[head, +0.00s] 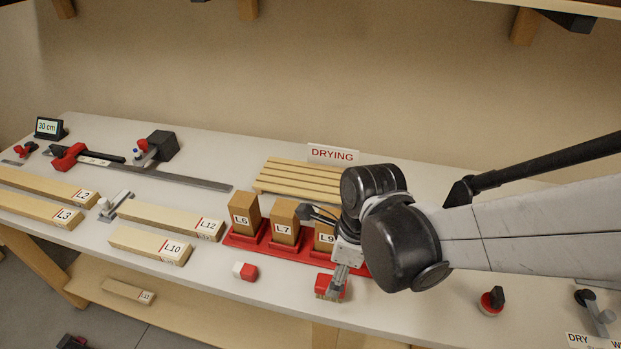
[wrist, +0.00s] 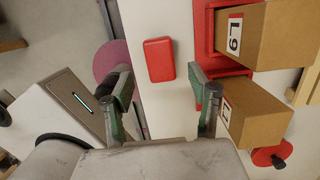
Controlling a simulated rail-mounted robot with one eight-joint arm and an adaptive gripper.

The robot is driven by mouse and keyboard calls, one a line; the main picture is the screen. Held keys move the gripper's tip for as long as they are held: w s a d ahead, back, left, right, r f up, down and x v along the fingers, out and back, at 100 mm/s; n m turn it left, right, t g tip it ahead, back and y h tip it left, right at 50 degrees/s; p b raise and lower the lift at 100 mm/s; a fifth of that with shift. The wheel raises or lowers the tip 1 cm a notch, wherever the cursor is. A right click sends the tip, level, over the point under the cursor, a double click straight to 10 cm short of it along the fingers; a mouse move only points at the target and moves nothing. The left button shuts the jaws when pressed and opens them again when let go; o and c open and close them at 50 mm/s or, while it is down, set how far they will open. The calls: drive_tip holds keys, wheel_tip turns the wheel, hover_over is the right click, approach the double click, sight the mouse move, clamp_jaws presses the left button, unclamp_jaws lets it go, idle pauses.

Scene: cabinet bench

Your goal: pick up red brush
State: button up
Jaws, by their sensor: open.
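The red brush (head: 332,291) lies near the front edge of the bench, in front of the red tray, partly hidden by my gripper in the head view. In the wrist view the red brush (wrist: 159,60) shows as a plain red rounded block. My gripper (head: 336,279) points down at it. In the wrist view my gripper (wrist: 166,92) is open, with the brush between and a little beyond the line of the two green-padded fingertips. Nothing is held. I cannot tell the height left between fingertips and brush.
The red tray (head: 240,240) holds upright labelled blocks (head: 285,219) close behind the brush. A red-and-white block (head: 245,271) lies to its left. A red round item with a black top (head: 492,301) stands to the right. The bench's front edge is close.

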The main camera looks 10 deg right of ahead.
drive_tip(key=shift+w+a+f+b, duration=0.1)
drive_tip(key=shift+a+f+b, duration=0.05)
drive_tip(key=shift+f, duration=0.75)
drive_tip(key=shift+w+a+f+b, duration=0.1)
drive_tip(key=shift+a+f+b, duration=0.1)
drive_tip(key=shift+f, duration=0.75)
drive_tip(key=shift+w+a+f+b, duration=0.1)
drive_tip(key=shift+a+f, duration=0.05)
drive_tip(key=shift+f, duration=0.75)
drive_tip(key=shift+c, duration=0.4)
drive_tip(key=c, duration=1.2)
drive_tip(key=shift+r, duration=0.1)
drive_tip(key=shift+s+r, duration=0.1)
drive_tip(key=shift+r, duration=0.95)
wheel_tip(320, 180, up, 2)
drive_tip(key=shift+r+p, duration=0.1)
drive_tip(key=shift+p, duration=0.35)
drive_tip(key=s+a+r, duration=0.2)
drive_tip(key=a, duration=0.1)
drive_tip(key=s+a+r, duration=0.2)
drive_tip(key=a, duration=0.1)
drive_tip(key=s+a+r+p, duration=0.1)
drive_tip(key=s+a+r, duration=0.1)
drive_tip(key=a, duration=0.1)
drive_tip(key=shift+s+a+r, duration=0.25)
drive_tip(key=shift+s, duration=0.1)
